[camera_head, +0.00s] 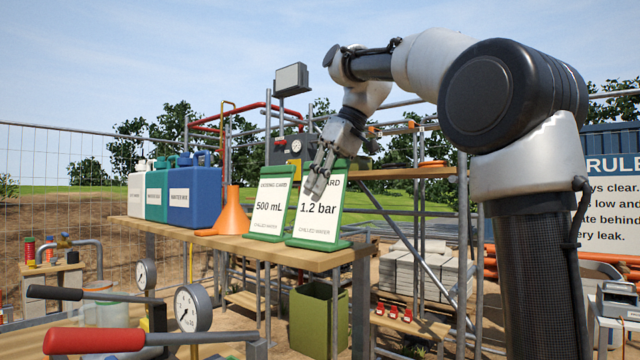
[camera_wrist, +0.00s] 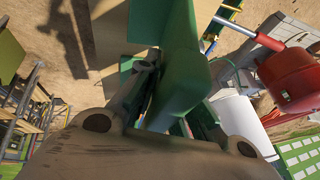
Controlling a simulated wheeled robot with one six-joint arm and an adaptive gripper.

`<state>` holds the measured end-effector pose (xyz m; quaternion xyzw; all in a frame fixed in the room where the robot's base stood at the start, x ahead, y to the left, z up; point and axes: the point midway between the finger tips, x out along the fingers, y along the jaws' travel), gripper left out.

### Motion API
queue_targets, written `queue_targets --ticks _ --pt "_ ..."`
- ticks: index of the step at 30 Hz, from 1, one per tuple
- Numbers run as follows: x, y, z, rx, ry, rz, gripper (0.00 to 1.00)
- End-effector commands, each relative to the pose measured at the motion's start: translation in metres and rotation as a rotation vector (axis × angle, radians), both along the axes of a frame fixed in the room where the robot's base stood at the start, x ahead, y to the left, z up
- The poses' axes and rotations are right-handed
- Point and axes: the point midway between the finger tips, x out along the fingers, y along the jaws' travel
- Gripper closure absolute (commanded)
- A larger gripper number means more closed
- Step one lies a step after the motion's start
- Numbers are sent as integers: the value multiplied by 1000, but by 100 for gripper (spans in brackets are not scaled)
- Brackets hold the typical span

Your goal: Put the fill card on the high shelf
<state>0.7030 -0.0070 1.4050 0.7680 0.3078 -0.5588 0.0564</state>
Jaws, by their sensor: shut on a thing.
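The fill card (camera_head: 319,218), a white "1.2 bar" card in a green stand, is upright at the right end of the wooden bench. Its title is partly hidden by my gripper (camera_head: 319,184), which reaches down from above and is shut on the card's upper part. Its base appears to touch the bench top. In the wrist view the card's green stand (camera_wrist: 182,65) runs between the fingers of my gripper (camera_wrist: 146,85). A raised wooden shelf (camera_head: 392,173), which looks like the high shelf, is behind and right of the card.
A "500 mL" dosing card (camera_head: 270,205) stands close at the left. An orange funnel (camera_head: 232,215) and several jugs (camera_head: 194,195) are farther left on the bench (camera_head: 290,252). Scaffold poles (camera_head: 462,220) frame the shelf. An orange item (camera_head: 433,163) lies on the shelf's right part.

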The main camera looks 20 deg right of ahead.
Motion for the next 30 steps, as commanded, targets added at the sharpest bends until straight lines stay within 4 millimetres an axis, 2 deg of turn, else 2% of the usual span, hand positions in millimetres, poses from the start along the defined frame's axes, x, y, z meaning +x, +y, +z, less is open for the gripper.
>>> queue_targets --ticks 6,7,10,20,23,30 --pt "0 0 -3 -1 1 0 100" --pt "0 0 -3 0 0 0 85" --pt "0 0 -3 0 0 0 67" --pt "0 0 -1 0 0 0 67" --pt "0 -4 8 0 -2 -2 67" --pt "-8 -22 47 0 -2 -1 67"
